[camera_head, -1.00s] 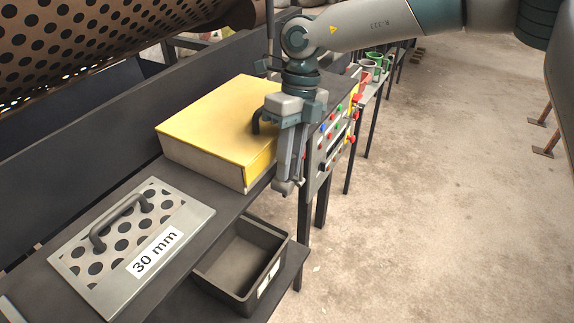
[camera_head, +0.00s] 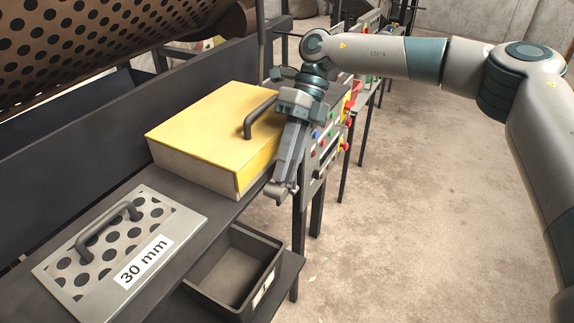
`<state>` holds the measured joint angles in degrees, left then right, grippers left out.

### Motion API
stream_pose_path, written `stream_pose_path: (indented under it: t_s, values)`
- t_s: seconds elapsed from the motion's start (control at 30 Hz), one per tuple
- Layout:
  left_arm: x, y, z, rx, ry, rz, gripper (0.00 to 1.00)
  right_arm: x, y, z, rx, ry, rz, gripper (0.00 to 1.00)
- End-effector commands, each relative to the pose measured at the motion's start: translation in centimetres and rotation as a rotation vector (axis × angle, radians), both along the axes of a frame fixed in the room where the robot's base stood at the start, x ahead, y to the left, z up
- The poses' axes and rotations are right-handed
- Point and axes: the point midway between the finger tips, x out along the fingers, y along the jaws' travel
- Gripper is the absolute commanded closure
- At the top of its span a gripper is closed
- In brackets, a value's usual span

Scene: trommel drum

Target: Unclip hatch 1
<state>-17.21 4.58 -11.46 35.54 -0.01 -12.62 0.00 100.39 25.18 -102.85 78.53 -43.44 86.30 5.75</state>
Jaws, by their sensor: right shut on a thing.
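The rusty perforated drum (camera_head: 80,45) fills the upper left. No hatch marked 1 and no closed clip can be made out on the part that shows. My right gripper (camera_head: 283,188) points down in front of the right edge of the yellow box, left of the control panel. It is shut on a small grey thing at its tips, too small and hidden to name. A flat perforated plate labelled "30 mm" (camera_head: 75,290) with a grey handle lies on the bench at lower left. My left gripper is not in view.
A yellow-topped box (camera_head: 200,125) with a dark handle stands on the dark bench (camera_head: 190,190). An empty dark bin (camera_head: 215,300) sits lower in front. The control panel (camera_head: 322,150) with coloured buttons is just right of my gripper. The concrete floor at right is clear.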

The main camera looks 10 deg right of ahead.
Motion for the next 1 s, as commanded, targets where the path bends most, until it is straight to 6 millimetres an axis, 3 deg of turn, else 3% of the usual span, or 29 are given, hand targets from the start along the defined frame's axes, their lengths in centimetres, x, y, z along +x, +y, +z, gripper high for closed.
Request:
stream_pose_path:
  t_s: [0.07,0.1,0.17,0.67,1.0]
  values:
    - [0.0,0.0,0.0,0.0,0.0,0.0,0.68,0.1,0.0,0.2,0.002,-0.004,-0.004,1.0]
    - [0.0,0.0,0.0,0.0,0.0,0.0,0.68,0.1,0.0,0.2,0.002,-0.004,-0.004,0.77]
    - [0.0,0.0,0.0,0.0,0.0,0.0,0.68,0.1,0.0,0.1,0.002,-0.004,-0.004,0.63]
    - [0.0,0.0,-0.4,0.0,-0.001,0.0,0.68,0.4,-0.2,0.5,0.0,-0.003,-0.002,0.63]
    - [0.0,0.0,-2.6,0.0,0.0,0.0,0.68,2.7,-1.7,4.2,0.002,-0.006,-0.004,0.63]
